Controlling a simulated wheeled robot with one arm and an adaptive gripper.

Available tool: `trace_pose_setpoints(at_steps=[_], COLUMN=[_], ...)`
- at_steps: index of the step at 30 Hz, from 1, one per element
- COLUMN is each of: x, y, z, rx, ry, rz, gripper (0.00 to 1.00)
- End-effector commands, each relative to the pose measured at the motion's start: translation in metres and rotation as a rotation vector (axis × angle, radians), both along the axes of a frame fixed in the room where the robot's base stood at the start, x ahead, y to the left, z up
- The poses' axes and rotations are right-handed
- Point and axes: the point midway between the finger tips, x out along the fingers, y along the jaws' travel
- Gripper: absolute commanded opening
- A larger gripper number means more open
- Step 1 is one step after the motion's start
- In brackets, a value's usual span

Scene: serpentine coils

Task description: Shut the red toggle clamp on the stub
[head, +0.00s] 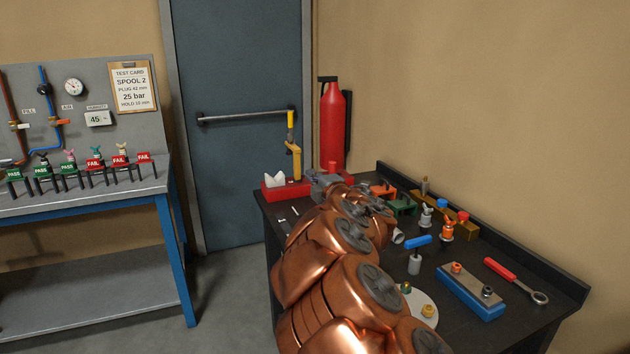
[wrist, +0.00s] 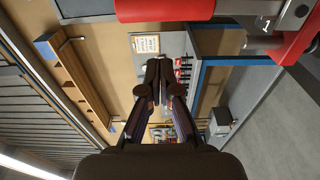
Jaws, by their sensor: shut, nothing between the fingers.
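The red toggle clamp shows in the head view as an upright red handle (head: 332,167) just behind the grey end of my arm. In the wrist view a red grip (wrist: 165,9) crosses the top edge, with grey metal at its right end. A red base (wrist: 292,46) is lower down beside it. The clamp's jaw and the stub are hidden or cut off, so I cannot tell how they meet. In the head view my copper arm hides much of the bench.
A red block (head: 284,190) with a white V-shaped piece and an upright yellow lever (head: 291,120) stands at the bench's far left corner. Open floor separates the blue-legged bench (head: 175,260).

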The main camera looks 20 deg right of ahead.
Motion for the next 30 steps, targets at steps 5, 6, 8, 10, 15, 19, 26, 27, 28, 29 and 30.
trace_pose_setpoints(at_steps=[5,6,8,10,15,19,26,27,28,29,30], x=[0.005,0.004,0.002,0.0,-0.002,-0.002,-0.002,-0.002,-0.002,-0.002,-0.003], y=[-0.013,-0.018,-0.024,-0.029,-0.037,-0.038,-0.028,-0.032,-0.034,-0.036,-0.038], z=[0.001,0.001,0.001,0.001,0.001,0.0,0.0,0.0,0.0,0.0,0.001], rx=[0.003,0.003,0.003,0.003,0.002,0.001,0.002,0.004,0.005,0.008,0.014], ry=[0.001,0.001,-0.001,-0.001,-0.001,-0.001,-0.001,-0.001,-0.002,-0.001,-0.001], rz=[-0.003,-0.004,-0.002,0.0,0.001,0.002,0.003,0.002,0.001,0.0,0.0], gripper=[0.0,0.0,0.0,0.0,0.0,0.0,0.0,0.0,0.0,0.0,0.0])
